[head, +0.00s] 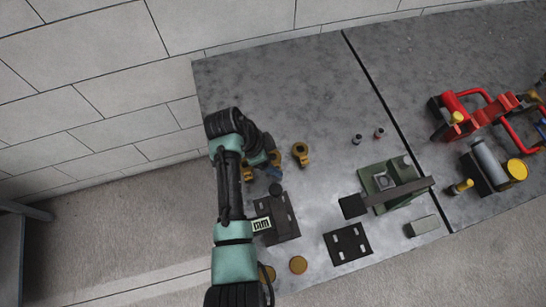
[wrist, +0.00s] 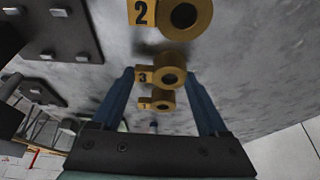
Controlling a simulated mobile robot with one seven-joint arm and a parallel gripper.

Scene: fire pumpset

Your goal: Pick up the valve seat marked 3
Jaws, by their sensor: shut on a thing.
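The valve seat marked 3 (wrist: 171,77) is a brass-yellow ring with a dark bore and a numbered tab. In the wrist view it sits between the two blue fingertips of my gripper (wrist: 160,75), which is shut on it. The valve seat marked 2 (wrist: 186,15) lies beyond it, apart from the fingers. A third, similar seat (wrist: 160,103) with a small tab shows between the fingers, nearer the palm in the picture. In the head view my gripper (head: 274,171) is low over the bench and partly hides the seats; one seat (head: 301,153) stands clear to its right.
The grey bench (head: 290,80) is clear behind the seats. Dark plates (head: 348,243) lie in front. A green fixture (head: 397,188) with a dark bar stands to the right. Red pump parts (head: 470,112) are at the far right.

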